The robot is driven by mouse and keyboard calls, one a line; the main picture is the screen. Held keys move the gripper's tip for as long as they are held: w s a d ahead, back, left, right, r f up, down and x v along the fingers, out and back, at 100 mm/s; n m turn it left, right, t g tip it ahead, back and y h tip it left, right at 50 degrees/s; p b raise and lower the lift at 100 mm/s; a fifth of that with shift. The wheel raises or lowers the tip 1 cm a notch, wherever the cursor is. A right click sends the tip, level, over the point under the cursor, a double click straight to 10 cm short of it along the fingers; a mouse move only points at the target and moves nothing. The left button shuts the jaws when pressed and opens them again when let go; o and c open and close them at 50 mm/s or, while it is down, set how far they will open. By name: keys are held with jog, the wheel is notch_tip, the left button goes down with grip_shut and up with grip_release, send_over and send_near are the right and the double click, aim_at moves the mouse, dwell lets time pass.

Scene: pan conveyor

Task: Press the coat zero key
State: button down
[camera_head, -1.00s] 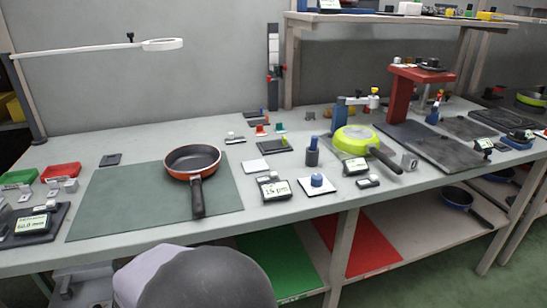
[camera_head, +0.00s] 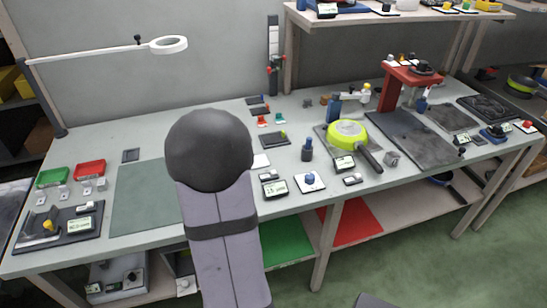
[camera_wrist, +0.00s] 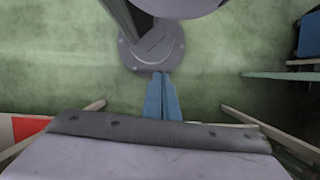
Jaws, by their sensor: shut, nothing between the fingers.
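A dark meter with a lit display (camera_head: 275,189), reading about 15 with a unit too small to be sure of, lies near the table's front edge. Beside it is a white plate with a blue round knob (camera_head: 310,179). Another small display unit (camera_head: 344,163) stands further right. No key labelled coat zero can be read, so I cannot tell which part it is. My gripper (camera_wrist: 160,78) shows in the wrist view as two blue fingers, shut and empty, over the green floor, away from these units. In the head view it is out of sight; my arm fills the middle foreground.
A lime pan (camera_head: 347,131) rests right of centre. A green mat (camera_head: 145,195) lies at left, partly behind my arm. A red press (camera_head: 400,90) stands at right.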

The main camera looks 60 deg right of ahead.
jog(key=s+d+r+m+t+y+p, duration=0.25)
jog(key=d+r+m+t+p, duration=0.25)
jog(key=d+r+m+p, duration=1.15)
jog(key=w+d+f+t+h+p, duration=0.1)
jog(key=d+p, duration=0.1)
jog(key=w+d+f+n+t+h+p, duration=0.1)
jog(key=d+p, duration=0.1)
jog(key=d, duration=0.1)
jog(key=w+d+f+t+h+p, duration=0.1)
jog(key=w+d+p, duration=0.1)
jog(key=d, duration=0.1)
jog(key=shift+w+d+n, duration=0.1)
jog(key=shift+n, duration=0.15)
jog(key=w+d+r+m+t+h, duration=0.2)
jog(key=w+d+r, duration=0.4)
jog(key=d, duration=0.4)
jog(key=shift+d+r+m+t+h, duration=0.2)
jog(key=shift+r+m+t+h, duration=0.3)
jog(key=shift+t, duration=0.3)
jog(key=shift+f, duration=0.15)
